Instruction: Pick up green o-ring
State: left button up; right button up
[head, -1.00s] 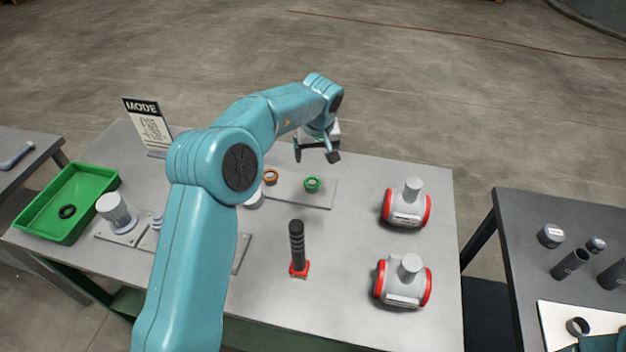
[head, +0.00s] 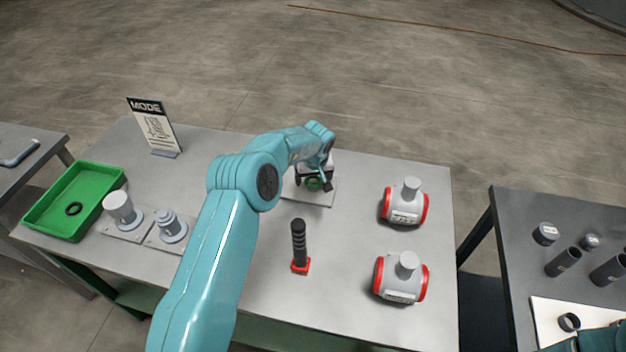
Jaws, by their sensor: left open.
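The green o-ring (head: 313,184) lies on a flat grey plate (head: 318,201) near the back middle of the table. My left gripper (head: 313,183) is open, with its dark fingers at either side of the o-ring as seen from the head. I cannot tell how far above the plate the fingertips are. The brown ring seen earlier on the plate is hidden behind my left arm. My right gripper is not in view.
A black post with a red base (head: 299,247) stands in front of the plate. Two grey-and-red fittings (head: 404,204) are to the right. A green tray (head: 54,222) holding a black ring, grey cylinders (head: 121,209) and a MODE sign (head: 153,128) are to the left.

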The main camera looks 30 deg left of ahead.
pick_arm(q)
jog(key=shift+s+r, duration=0.1)
jog(key=shift+s+d+r, duration=0.1)
jog(key=c, duration=1.1)
